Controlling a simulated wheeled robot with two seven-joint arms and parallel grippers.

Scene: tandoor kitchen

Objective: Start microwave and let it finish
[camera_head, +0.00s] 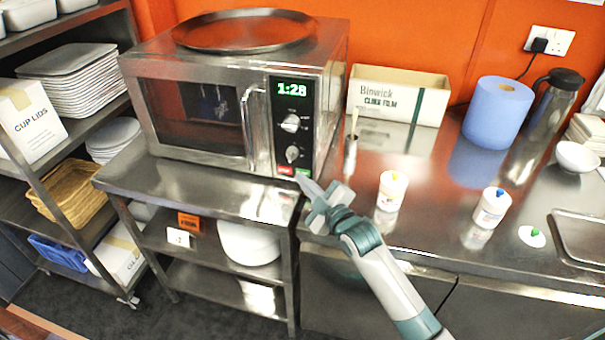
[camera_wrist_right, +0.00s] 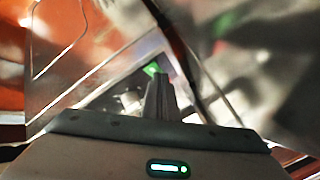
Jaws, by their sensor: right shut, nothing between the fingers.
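The steel microwave (camera_head: 200,95) stands on a steel shelf unit with its door shut. Its green display reads 1:28. Two knobs sit below the display, with a red button (camera_head: 284,169) and a green button (camera_head: 304,172) under them. My right gripper (camera_head: 303,180) is shut and empty, its tips at or just below the green button. I cannot tell whether they touch it. In the right wrist view the shut fingers (camera_wrist_right: 158,90) point at a green patch (camera_wrist_right: 152,69) on the panel. My left gripper is not in view.
A round tray (camera_head: 243,30) lies on top of the microwave. A rack (camera_head: 60,165) stands at the left.

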